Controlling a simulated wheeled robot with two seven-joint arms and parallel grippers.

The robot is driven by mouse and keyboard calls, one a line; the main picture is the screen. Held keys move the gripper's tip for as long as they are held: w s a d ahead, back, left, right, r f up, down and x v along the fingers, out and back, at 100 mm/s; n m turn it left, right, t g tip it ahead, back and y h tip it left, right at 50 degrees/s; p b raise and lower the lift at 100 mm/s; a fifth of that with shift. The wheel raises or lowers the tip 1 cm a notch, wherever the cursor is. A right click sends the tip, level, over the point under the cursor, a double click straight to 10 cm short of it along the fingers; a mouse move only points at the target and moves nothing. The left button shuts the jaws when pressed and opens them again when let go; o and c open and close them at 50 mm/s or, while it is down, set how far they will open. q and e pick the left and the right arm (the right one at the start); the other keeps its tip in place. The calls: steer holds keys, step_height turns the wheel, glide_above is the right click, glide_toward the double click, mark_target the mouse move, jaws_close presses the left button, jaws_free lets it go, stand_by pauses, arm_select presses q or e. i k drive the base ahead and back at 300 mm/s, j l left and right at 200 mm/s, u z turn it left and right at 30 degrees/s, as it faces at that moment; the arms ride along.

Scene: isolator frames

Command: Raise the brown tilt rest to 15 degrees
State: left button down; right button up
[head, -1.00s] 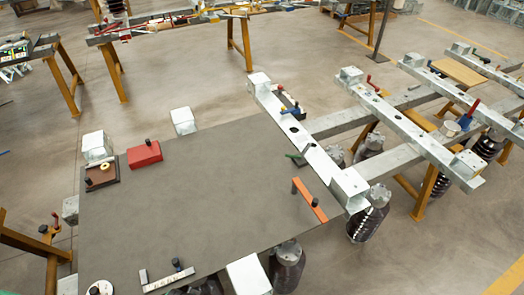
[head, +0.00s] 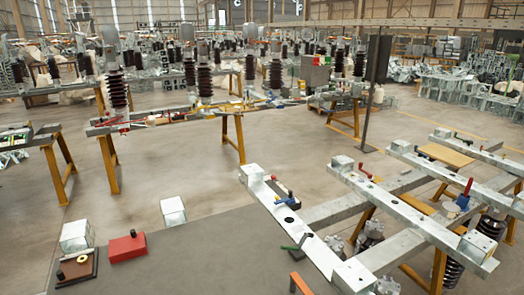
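The brown tilt rest (head: 77,270) is at the lower left of the head view, on the left edge of the dark grey table top (head: 200,262). It is a low dark brown plate with a small yellow ring and a black knob on it. It looks flat or nearly so; I cannot read its angle. Neither of my grippers is in view.
A red block (head: 127,247) with a black knob sits just right of the rest. White blocks (head: 76,237) (head: 173,211) stand along the table's far edge. A pale steel frame (head: 300,235) with small handles lies right. The table's middle is clear.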

mark_target(70, 270)
steer(key=u, duration=1.55)
